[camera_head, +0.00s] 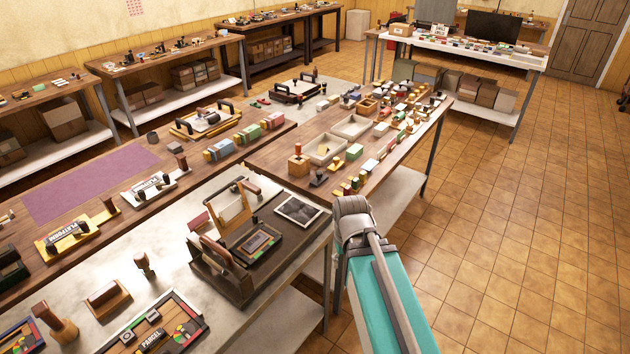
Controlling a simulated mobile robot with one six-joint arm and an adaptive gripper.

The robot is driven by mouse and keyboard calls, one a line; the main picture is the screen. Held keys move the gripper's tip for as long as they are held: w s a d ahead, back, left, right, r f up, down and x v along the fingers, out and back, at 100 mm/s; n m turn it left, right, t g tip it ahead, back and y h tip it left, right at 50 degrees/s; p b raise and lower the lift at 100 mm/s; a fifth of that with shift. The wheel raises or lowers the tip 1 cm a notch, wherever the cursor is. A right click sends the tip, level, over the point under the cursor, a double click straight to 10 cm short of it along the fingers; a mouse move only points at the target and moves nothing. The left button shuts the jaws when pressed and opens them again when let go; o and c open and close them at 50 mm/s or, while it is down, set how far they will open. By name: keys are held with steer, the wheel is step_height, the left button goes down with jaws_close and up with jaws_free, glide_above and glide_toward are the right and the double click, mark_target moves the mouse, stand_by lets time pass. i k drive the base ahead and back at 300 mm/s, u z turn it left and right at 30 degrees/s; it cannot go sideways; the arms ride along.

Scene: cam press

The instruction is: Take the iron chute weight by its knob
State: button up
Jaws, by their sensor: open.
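I cannot pick out the iron chute weight for certain among the many small items. A dark press-like device (229,284) with upright handles stands on the pale-topped bench at lower centre. A framed coloured panel lies in its bed. A small knobbed, stamp-like piece (145,264) stands to its left. A small dark object (319,179) sits at the near corner of the wooden table behind. My teal arm with a grey joint rises at lower right, beside the benches over the floor. My gripper's fingers do not show.
A wooden table (288,151) with trays and coloured blocks stands behind the press. A long bench (268,143) at left holds stamps and a purple mat (90,183). More tables line the back wall. The tiled floor (510,220) at right is clear.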

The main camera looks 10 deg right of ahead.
mark_target(320, 178)
steer(key=z, duration=0.1)
steer(key=i, duration=0.95)
steer(key=u, duration=0.1)
